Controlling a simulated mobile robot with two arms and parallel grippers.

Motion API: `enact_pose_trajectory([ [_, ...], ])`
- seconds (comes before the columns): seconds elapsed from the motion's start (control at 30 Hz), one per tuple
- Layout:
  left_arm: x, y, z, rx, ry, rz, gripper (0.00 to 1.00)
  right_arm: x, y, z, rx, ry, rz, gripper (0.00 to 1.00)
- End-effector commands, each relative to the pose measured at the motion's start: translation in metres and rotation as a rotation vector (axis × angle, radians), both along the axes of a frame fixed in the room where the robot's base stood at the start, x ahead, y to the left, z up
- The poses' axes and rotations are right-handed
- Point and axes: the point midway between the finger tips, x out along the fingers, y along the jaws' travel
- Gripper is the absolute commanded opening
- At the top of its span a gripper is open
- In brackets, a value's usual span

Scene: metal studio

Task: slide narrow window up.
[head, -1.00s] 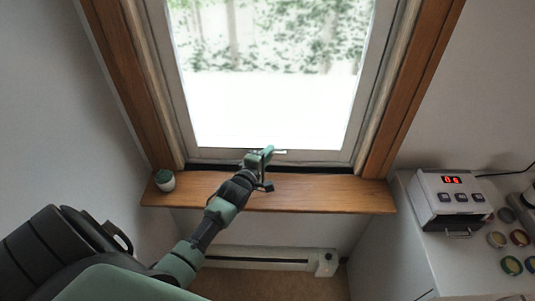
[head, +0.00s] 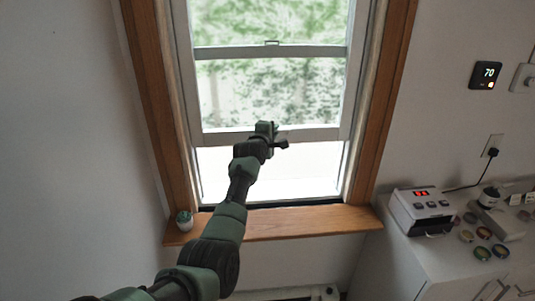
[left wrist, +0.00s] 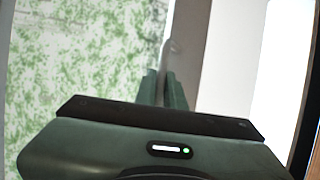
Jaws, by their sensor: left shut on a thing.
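The narrow window's lower sash (head: 222,137) is partly raised in the head view, with a bright open gap between its bottom rail and the wooden sill. My left gripper (head: 266,127) is at the middle of that bottom rail, shut on the sash's lift handle. In the left wrist view the closed fingers (left wrist: 164,88) meet the pale handle (left wrist: 171,48), whose curved end shows beyond them. The rail (left wrist: 191,60) runs beside it. In the head view the gripper hides most of the handle. My right gripper is out of view.
A small potted plant (head: 184,221) stands at the left end of the wooden sill (head: 300,223). At right, a cabinet (head: 400,262) holds a box with a red display (head: 421,212) and several round coloured items. A thermostat (head: 486,75) is on the right wall.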

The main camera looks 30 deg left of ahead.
Motion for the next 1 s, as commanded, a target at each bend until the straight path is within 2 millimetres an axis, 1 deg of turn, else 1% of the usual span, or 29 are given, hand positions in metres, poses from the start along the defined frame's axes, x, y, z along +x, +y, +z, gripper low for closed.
enact_pose_trajectory([
  [0.03, 0.003, 0.002, 0.017, 0.003, -0.009, 0.003, 0.0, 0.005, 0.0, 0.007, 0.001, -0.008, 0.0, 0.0],
  [0.2, 0.007, 0.002, 0.03, 0.003, -0.009, 0.003, 0.0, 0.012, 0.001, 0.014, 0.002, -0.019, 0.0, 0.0],
  [0.33, 0.008, 0.002, 0.033, 0.003, -0.01, 0.005, 0.0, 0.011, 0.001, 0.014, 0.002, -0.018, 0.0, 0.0],
  [0.63, 0.008, 0.003, 0.033, 0.004, -0.011, 0.005, 0.0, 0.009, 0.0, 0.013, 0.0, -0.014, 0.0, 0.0],
  [0.67, 0.008, 0.003, 0.033, 0.004, -0.011, 0.005, 0.15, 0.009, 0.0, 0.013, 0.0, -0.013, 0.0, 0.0],
  [0.7, 0.008, 0.002, 0.032, 0.003, -0.01, 0.005, 0.27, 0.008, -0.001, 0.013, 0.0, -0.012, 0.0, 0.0],
  [0.73, 0.008, 0.002, 0.032, 0.003, -0.009, 0.004, 0.32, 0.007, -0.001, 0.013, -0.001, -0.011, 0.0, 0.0],
  [1.0, 0.007, 0.001, 0.029, 0.001, -0.005, 0.002, 0.32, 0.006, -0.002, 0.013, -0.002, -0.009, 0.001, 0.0],
])
